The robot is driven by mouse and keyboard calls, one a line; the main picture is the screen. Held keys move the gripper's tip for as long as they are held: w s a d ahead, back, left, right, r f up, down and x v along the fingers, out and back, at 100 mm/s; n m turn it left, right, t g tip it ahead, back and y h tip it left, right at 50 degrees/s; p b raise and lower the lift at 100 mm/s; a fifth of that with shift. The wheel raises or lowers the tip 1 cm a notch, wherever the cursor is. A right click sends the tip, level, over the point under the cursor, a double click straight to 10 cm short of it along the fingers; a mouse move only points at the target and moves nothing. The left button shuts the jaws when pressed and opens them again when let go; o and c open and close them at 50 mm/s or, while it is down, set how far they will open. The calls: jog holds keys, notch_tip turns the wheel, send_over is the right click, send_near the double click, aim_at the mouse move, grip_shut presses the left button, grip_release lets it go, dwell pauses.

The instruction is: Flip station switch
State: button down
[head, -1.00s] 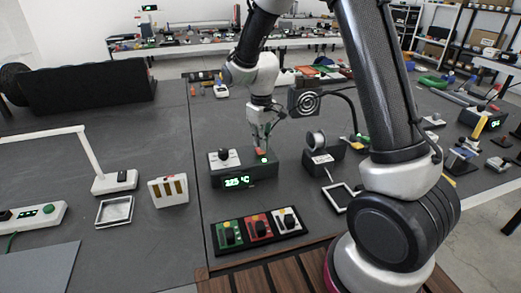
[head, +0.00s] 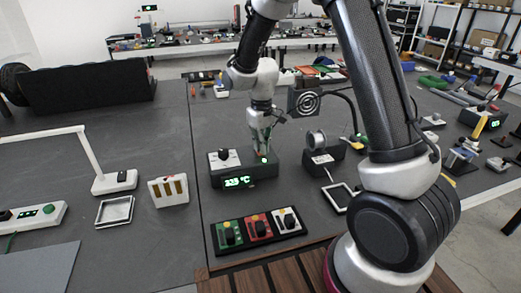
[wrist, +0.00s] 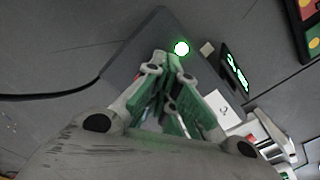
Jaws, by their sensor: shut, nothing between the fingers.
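The station is a dark box (head: 265,173) in the middle of the table with a green temperature display (head: 238,182). On its top are a black knob on a white plate (head: 224,156) and a lit green lamp (head: 264,159). My gripper (head: 261,151) is shut and points down at the box's right end, beside the lamp. In the wrist view, my gripper's fingertips (wrist: 165,62) are over the box (wrist: 150,35), close to the lamp (wrist: 181,48). The red switch is mostly hidden behind my fingers; I cannot tell its position or whether I touch it.
A panel with green, red and white switch units (head: 258,231) lies in front of the station. A solder spool on a stand (head: 318,150) and a fan unit (head: 304,100) are to the right. A small white rack (head: 168,190) stands left. The table at far left is partly clear.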

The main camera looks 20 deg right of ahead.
jog(key=shift+r, duration=3.4)
jog(key=shift+s+d+f, duration=0.1)
jog(key=shift+s, duration=0.25)
jog(key=s+d+r+m+t, duration=0.1)
jog(key=s+d+r+m, duration=0.1)
jog(key=s+d+r, duration=0.3)
jog(key=s+d+r+m+t, duration=0.2)
jog(key=s+d+r, duration=0.2)
jog(key=s, duration=0.8)
jog(key=s+d+r+m+t, duration=0.1)
jog(key=s+d+r+m, duration=0.1)
jog(key=s+d+r, duration=0.3)
jog(key=s+r, duration=0.2)
jog(key=s, duration=0.2)
jog(key=shift+s+d+r, duration=0.15)
jog(key=shift+d+r, duration=0.05)
jog(key=shift+d, duration=0.15)
